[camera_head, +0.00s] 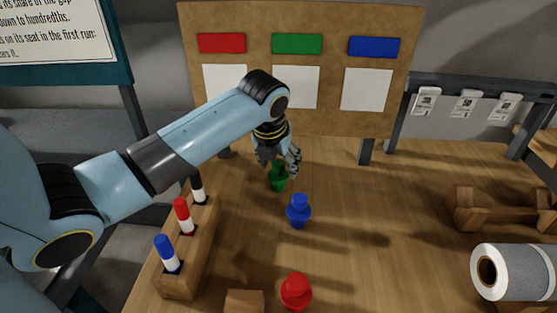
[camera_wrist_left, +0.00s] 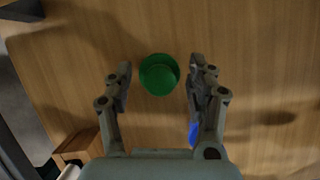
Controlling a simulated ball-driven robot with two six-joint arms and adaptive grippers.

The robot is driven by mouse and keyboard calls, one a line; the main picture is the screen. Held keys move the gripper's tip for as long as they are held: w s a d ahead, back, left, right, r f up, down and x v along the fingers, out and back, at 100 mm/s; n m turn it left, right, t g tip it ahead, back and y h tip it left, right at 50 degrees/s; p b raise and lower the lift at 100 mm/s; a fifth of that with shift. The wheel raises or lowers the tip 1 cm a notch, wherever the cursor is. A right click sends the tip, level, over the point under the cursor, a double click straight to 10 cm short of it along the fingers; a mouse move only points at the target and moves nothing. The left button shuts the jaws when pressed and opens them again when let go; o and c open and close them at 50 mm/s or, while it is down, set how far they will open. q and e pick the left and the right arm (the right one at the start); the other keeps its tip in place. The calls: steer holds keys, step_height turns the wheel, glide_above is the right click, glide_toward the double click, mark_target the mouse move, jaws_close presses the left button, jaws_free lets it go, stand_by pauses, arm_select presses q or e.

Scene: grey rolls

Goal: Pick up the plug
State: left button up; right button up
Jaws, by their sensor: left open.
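A green plug (camera_head: 278,179) stands on the wooden table below my left gripper (camera_head: 279,160). In the left wrist view the green plug (camera_wrist_left: 159,74) shows as a round top between the two open fingers of my left gripper (camera_wrist_left: 159,78), with a gap on each side. A blue plug (camera_head: 298,212) stands nearer on the table, and a bit of blue (camera_wrist_left: 194,132) shows behind the right finger in the wrist view. A red plug (camera_head: 296,291) stands at the front edge of the picture. My right gripper is not in view.
A wooden rack (camera_head: 191,253) with blue, red and black-topped markers stands left. A board (camera_head: 340,121) with coloured labels rises behind the table. A grey roll (camera_head: 525,270) and a wooden stand (camera_head: 500,209) lie right.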

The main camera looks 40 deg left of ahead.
arm_select(q)
steer(key=shift+w+f, duration=0.1)
steer(key=shift+f, duration=0.1)
jaws_close()
steer(key=shift+r, duration=0.15)
